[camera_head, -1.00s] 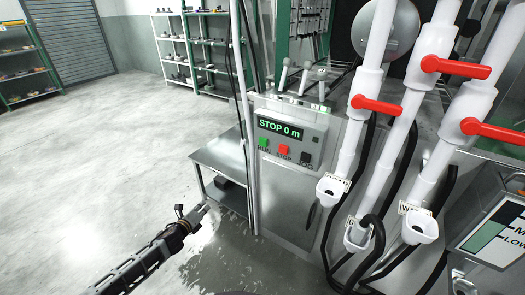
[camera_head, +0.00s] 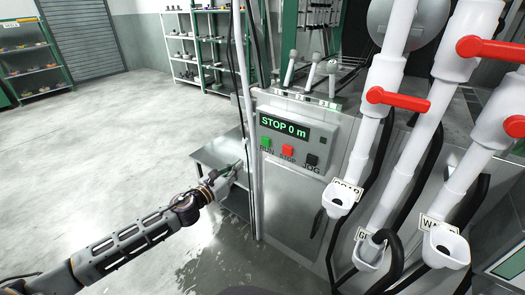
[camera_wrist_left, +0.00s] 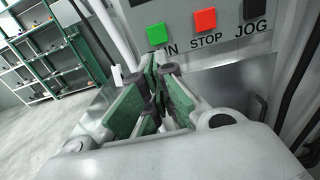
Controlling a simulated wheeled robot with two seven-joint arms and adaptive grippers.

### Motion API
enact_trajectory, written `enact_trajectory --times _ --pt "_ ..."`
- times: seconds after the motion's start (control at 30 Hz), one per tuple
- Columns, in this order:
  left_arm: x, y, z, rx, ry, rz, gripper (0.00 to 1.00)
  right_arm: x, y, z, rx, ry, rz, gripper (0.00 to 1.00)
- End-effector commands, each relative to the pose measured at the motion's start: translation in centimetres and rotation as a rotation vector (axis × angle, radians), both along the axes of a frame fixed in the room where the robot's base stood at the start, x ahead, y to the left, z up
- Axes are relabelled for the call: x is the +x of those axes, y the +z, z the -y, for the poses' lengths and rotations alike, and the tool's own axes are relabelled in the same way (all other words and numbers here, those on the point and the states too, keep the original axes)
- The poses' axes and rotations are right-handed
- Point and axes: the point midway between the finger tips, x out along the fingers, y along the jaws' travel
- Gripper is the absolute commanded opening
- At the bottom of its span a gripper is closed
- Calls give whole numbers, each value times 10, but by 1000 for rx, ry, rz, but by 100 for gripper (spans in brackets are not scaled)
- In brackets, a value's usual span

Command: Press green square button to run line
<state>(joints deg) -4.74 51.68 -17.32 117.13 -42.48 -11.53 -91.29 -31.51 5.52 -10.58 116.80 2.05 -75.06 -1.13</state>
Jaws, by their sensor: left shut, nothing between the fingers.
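The green square button (camera_head: 266,142) labelled RUN is on the grey control panel (camera_head: 318,133), left of the red STOP button (camera_head: 288,150) and the black JOG button (camera_head: 312,159). The display above reads "STOP 0 m". My left gripper (camera_head: 236,167) is shut and empty, left of and below the green button, apart from it. In the left wrist view the shut fingers (camera_wrist_left: 165,65) point toward the panel, and the green button (camera_wrist_left: 157,34) shows just beyond their tips. My right gripper is in neither view.
White pipes with red valve handles (camera_head: 398,99) and white funnels stand right of the panel. A thin white vertical post (camera_head: 246,110) and dark cables run by the panel's left edge. A low metal table (camera_head: 215,153) stands behind my gripper. Open floor lies to the left.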

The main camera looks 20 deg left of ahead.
Motion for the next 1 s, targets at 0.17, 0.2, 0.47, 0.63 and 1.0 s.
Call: enact_trajectory --times 0.17,0.2,0.47,0.63,1.0 --pt "0 1 0 2 -1 2 0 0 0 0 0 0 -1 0" --pt "0 1 0 2 -1 2 0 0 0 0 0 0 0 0" --pt "1 1 1 1 0 1 0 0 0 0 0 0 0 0" --pt "5 1 2 0 0 2 0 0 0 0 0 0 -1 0" --pt "21 1 7 -1 0 2 0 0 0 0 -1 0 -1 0"
